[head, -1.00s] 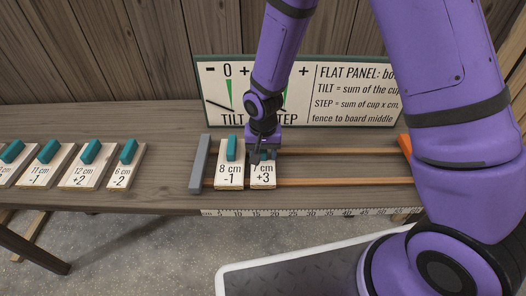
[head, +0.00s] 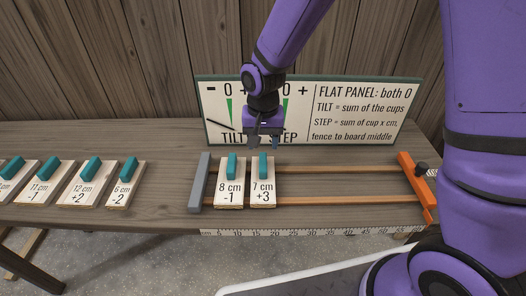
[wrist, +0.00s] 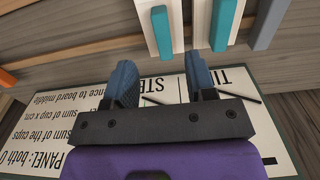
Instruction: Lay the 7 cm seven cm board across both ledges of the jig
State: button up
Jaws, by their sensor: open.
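The 7 cm board (head: 262,194), marked +3 and with a teal handle, lies across both wooden ledges (head: 340,200) of the jig. It is right beside the 8 cm board (head: 230,195), marked -1, which also lies across the ledges near the grey fence (head: 200,182). My gripper (head: 265,143) is open and empty, above and behind the 7 cm board, in front of the sign. In the wrist view the open fingers (wrist: 163,84) are apart from the teal handle of the 7 cm board (wrist: 162,31).
Several other boards with teal handles, such as the 6 cm board (head: 125,185) and the 12 cm board (head: 86,184), lie on the bench at left. An orange stop (head: 416,188) closes the jig's right end. The sign (head: 365,108) stands behind. The ledges' right part is clear.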

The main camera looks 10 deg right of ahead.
jog(key=shift+r, duration=0.45)
jog(key=s+d+r+n+t, duration=0.1)
jog(key=s+d+r, duration=0.2)
jog(key=d+r, duration=0.4)
jog(key=s+d+r+t, duration=0.25)
jog(key=d+r, duration=0.25)
jog(key=r, duration=0.5)
jog(key=s+d+r, duration=0.2)
jog(key=s, duration=0.3)
jog(key=s+d+r+t, duration=0.1)
jog(key=s+d+r, duration=0.2)
jog(key=s, duration=0.2)
jog(key=s+d+r+n, duration=0.1)
jog(key=s+d+r, duration=0.1)
jog(key=s, duration=0.3)
jog(key=shift+s+d+r+t, duration=0.15)
jog(key=shift+d+r+t, duration=0.25)
jog(key=shift+r, duration=0.1)
